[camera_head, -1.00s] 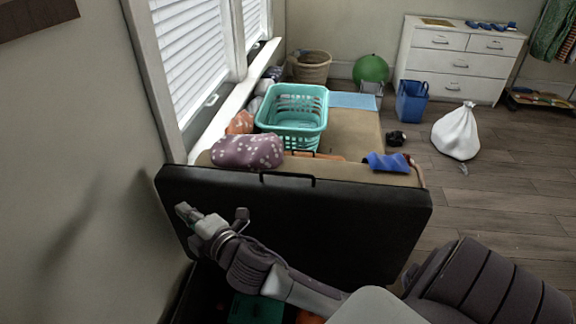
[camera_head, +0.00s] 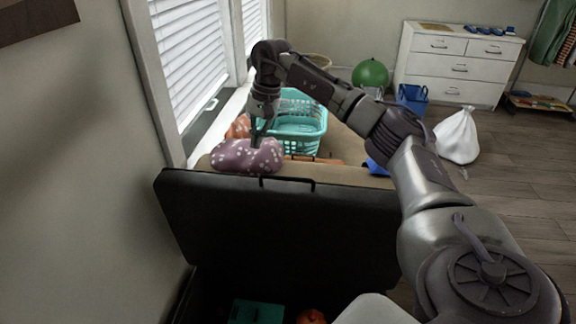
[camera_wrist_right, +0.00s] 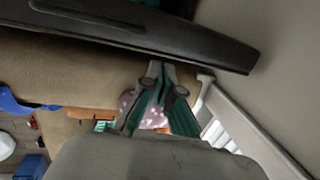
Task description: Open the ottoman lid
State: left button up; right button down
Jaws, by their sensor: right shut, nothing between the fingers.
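The ottoman's black lid (camera_head: 300,231) stands raised, close to upright, in the head view, with a thin dark handle on its top edge. The open box below it shows a teal item and an orange item inside. In the right wrist view the lid (camera_wrist_right: 150,28) is a dark slab across the top. My right gripper (camera_head: 257,141) is shut and empty. It points down behind the lid's top edge, in front of the purple dotted cloth (camera_head: 240,158). Its fingertips (camera_wrist_right: 163,72) show close to the lid in the right wrist view; I cannot tell if they touch. My left gripper is not in view.
A teal laundry basket (camera_head: 300,128) stands on the tan surface behind the lid, close to my right gripper. A wall and window lie at left. A white bag (camera_head: 457,137), blue bin (camera_head: 412,98) and white dresser (camera_head: 458,64) stand on the right.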

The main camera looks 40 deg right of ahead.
jog(key=s+d+r+g+h, duration=0.15)
jog(key=s+d+r, duration=0.25)
jog(key=d, duration=0.4)
jog(key=p, duration=0.1)
send_over(288, 184)
jog(key=shift+h, duration=0.25)
jog(key=f, duration=1.1)
jog(key=shift+w+d, duration=0.3)
jog(key=shift+d, duration=0.1)
jog(key=shift+s+a+f, duration=0.1)
jog(key=shift+s+a, duration=0.2)
